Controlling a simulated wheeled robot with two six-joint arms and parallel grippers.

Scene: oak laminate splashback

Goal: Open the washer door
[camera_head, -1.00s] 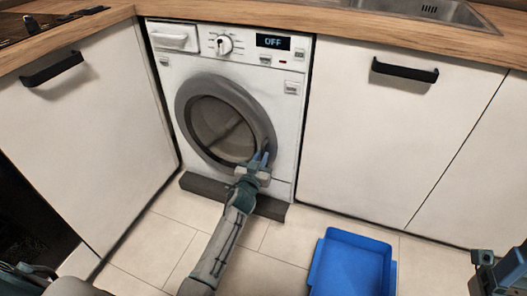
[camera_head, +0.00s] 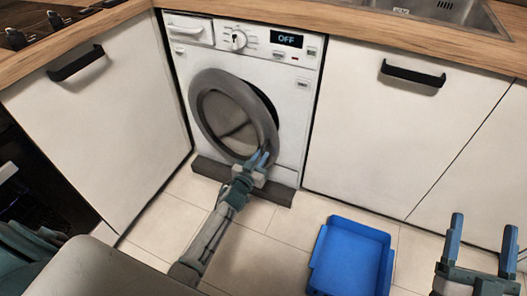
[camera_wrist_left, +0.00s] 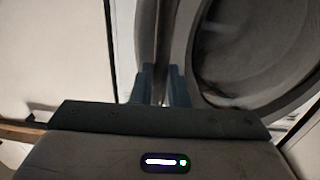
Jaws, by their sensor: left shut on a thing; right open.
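The washer (camera_head: 300,88) is white, built in under the counter, with a display reading OFF. Its round door (camera_head: 228,115) has a grey ring and a dark window. The door stands ajar, hinged at the left, with its right edge away from the front and a dark gap behind. My left gripper (camera_head: 262,160) is shut on the door's lower right rim. In the left wrist view the fingers (camera_wrist_left: 161,85) close around the rim edge, beside the round window (camera_wrist_left: 255,45). My right gripper (camera_head: 482,238) is open and empty at the lower right, far from the washer.
A blue tray (camera_head: 350,260) lies on the tiled floor, right of my left arm. White cabinets (camera_head: 100,130) with black handles flank the washer. A wooden counter (camera_head: 340,28) with a sink (camera_head: 450,12) runs above. The floor before the washer is otherwise clear.

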